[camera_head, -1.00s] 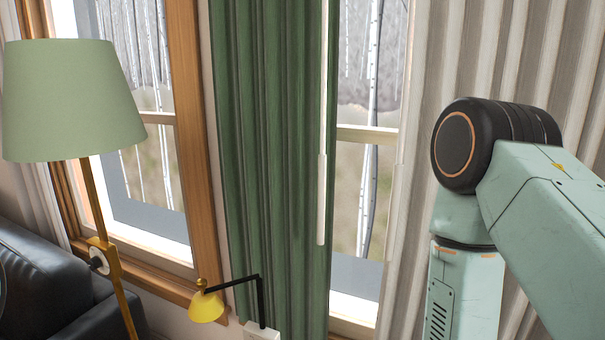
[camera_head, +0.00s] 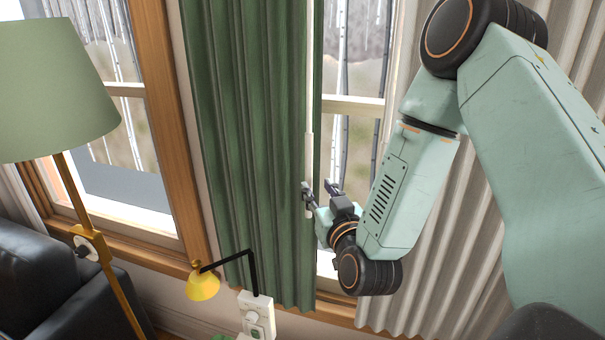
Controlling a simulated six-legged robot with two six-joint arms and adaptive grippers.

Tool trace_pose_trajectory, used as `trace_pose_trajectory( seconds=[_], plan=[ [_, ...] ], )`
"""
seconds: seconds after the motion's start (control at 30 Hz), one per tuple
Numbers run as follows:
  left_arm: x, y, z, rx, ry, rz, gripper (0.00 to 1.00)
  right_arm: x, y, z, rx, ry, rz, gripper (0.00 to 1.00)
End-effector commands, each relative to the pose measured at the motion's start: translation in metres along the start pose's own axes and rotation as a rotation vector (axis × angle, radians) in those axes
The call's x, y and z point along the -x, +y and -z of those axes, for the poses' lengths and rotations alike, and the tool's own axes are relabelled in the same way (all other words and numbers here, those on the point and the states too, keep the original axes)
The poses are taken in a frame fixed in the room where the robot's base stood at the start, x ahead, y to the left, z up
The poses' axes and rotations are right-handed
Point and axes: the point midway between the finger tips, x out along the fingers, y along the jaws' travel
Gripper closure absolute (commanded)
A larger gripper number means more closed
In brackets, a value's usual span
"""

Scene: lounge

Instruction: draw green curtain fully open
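The green curtain (camera_head: 240,130) hangs in folds beside the right window, gathered in a band to its left. A thin white pull wand (camera_head: 309,150) hangs along the curtain's right edge. My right gripper (camera_head: 319,189) is at the wand's lower part, its fingers spread apart. One finger overlaps the wand in the picture; I cannot tell whether it touches. My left gripper is out of view.
A floor lamp with a green shade (camera_head: 52,90) stands at left by a dark sofa (camera_head: 40,270). A yellow lamp (camera_head: 203,284) is low before the curtain, near a white wall box (camera_head: 256,310). A pale curtain (camera_head: 450,220) hangs behind my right arm.

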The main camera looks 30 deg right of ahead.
Motion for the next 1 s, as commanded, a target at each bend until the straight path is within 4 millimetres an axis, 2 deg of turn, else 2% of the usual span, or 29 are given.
trace_pose_trajectory(
  seconds=[0.3,0.5,0.87,1.0],
  plan=[
    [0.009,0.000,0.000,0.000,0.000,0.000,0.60,-0.048,-0.001,0.002,0.001,0.001,0.001,0.64],
    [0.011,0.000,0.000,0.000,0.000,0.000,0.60,-0.067,-0.003,0.000,0.000,-0.001,0.003,0.64],
    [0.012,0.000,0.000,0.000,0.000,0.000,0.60,-0.073,-0.005,-0.001,-0.002,-0.003,0.005,0.64],
    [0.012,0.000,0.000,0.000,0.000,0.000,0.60,-0.073,-0.005,-0.001,-0.001,-0.003,0.005,0.75]
  ],
)
